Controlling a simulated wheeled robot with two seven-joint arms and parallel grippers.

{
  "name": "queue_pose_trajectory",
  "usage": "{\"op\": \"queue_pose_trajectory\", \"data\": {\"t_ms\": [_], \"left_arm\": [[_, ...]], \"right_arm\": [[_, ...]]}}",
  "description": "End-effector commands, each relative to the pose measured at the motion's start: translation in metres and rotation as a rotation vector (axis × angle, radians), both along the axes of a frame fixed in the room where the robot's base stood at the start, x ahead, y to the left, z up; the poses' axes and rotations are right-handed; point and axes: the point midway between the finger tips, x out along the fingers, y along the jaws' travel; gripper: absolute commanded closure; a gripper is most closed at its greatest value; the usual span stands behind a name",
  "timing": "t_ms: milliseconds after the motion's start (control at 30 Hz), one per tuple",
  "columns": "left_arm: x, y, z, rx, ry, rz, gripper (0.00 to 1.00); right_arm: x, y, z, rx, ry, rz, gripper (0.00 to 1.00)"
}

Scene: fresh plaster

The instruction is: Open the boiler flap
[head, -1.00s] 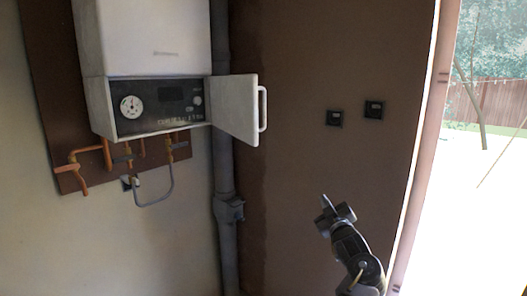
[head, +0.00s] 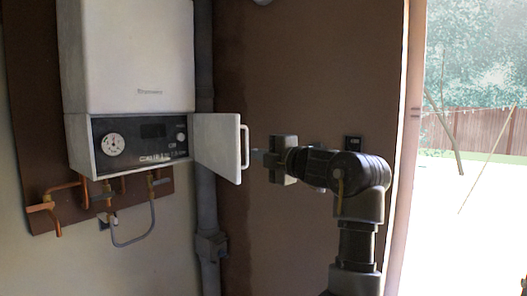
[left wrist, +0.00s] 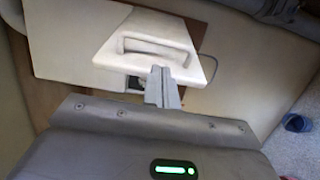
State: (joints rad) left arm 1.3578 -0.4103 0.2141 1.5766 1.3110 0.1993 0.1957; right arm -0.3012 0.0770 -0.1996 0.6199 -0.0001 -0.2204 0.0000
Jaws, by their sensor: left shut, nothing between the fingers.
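The white boiler (head: 125,60) hangs on the wall at the left. Its flap (head: 215,145) stands swung out to the right, baring the dark control panel (head: 150,132). The flap's bar handle (head: 245,147) is on its outer edge; in the left wrist view the flap (left wrist: 128,62) and handle (left wrist: 158,46) lie just beyond my fingers. My left gripper (head: 257,155) is shut and empty, pointing at the flap just right of the handle. In the left wrist view its fingertips (left wrist: 160,70) overlap the flap's near edge; I cannot tell whether they touch. My right gripper is out of view.
Copper pipes (head: 68,188) and a grey hose (head: 135,240) hang under the boiler. A grey vertical pipe (head: 205,210) runs beside it. A bright opening lies at the right.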

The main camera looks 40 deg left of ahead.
Motion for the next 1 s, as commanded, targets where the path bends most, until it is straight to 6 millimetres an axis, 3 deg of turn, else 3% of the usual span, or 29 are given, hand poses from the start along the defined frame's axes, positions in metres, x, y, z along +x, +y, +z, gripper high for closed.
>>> {"op": "queue_pose_trajectory", "data": {"t_ms": [100,333,867,1000], "left_arm": [[0.004,0.022,0.004,-0.003,0.003,0.002,1.0],[0.011,0.052,0.003,0.002,0.003,0.002,1.0],[0.013,0.063,0.0,0.001,0.002,0.002,1.0],[0.013,0.077,0.001,0.002,0.003,0.028,1.0]], "right_arm": [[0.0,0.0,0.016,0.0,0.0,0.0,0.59],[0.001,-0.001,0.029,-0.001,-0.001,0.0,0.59],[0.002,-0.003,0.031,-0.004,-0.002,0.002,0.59],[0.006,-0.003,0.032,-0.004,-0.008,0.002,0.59]]}}
